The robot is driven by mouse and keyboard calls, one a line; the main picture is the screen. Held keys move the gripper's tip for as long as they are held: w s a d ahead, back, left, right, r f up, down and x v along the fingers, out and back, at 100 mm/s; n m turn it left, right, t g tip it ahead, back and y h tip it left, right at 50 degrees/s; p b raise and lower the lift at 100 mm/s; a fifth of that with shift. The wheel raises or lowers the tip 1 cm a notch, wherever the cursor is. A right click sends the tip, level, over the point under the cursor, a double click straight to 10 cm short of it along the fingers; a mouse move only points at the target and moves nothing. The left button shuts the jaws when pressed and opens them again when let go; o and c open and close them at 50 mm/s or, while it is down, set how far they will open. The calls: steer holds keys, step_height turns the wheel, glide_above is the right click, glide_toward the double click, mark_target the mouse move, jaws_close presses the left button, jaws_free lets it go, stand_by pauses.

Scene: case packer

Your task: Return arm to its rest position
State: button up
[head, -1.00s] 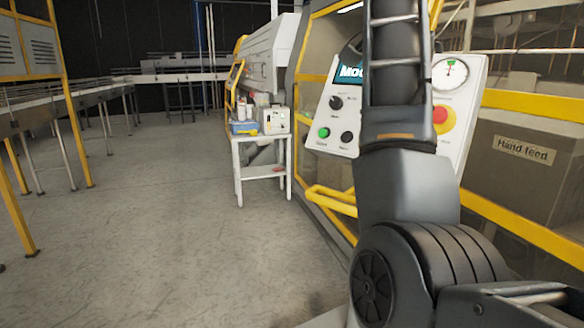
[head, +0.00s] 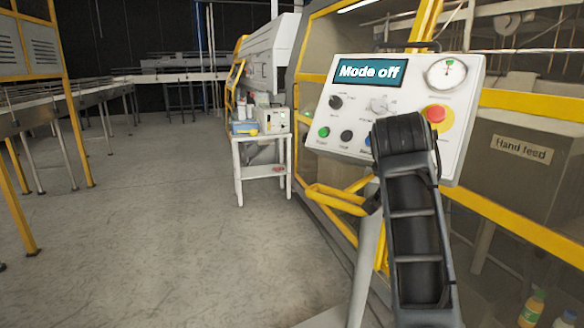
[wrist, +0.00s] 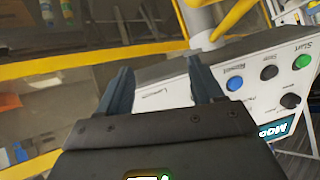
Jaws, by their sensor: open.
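My arm stands in front of the control panel (head: 462,100) in the head view, covering part of its lower right. My gripper (wrist: 160,85) shows in the wrist view with its two dark fingers apart and nothing between them. The panel also shows upside down at the right of the wrist view (wrist: 215,105), close beyond the fingers. In the head view the panel's display (head: 368,72) reads "Mode off". The gripper's fingers cannot be made out in the head view.
The case packer's yellow frame (head: 530,215) and a bin marked "Hand feed" (head: 520,150) are at the right. Bottles (head: 533,308) stand at the lower right. A white cart (head: 262,150) stands left of the machine. The grey floor (head: 150,220) at left is open.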

steer(key=s+d+f+n+t, duration=0.15)
steer(key=s+f, duration=0.35)
steer(key=f, duration=0.6)
steer(key=s+f+n+t+y, duration=0.1)
steer(key=s+f+n+y, duration=0.15)
steer(key=s+f, duration=0.7)
steer(key=s+f+n+t+y, duration=0.1)
steer(key=s+f+n, duration=0.2)
steer(key=s+f, duration=0.65)
steer(key=s+a+r+n+t+y, duration=0.1)
steer(key=s+r, duration=0.1)
steer(key=s, duration=0.9)
steer(key=s+r+n+y, duration=0.1)
steer(key=s+r, duration=0.1)
steer(key=s, duration=0.8)
steer(key=s+a+r+t, duration=0.1)
steer(key=s+r, duration=0.8)
steer(key=s, duration=0.4)
steer(key=shift+a+r+m, duration=0.15)
steer(key=shift+a+m, duration=0.2)
steer(key=shift+m, duration=0.05)
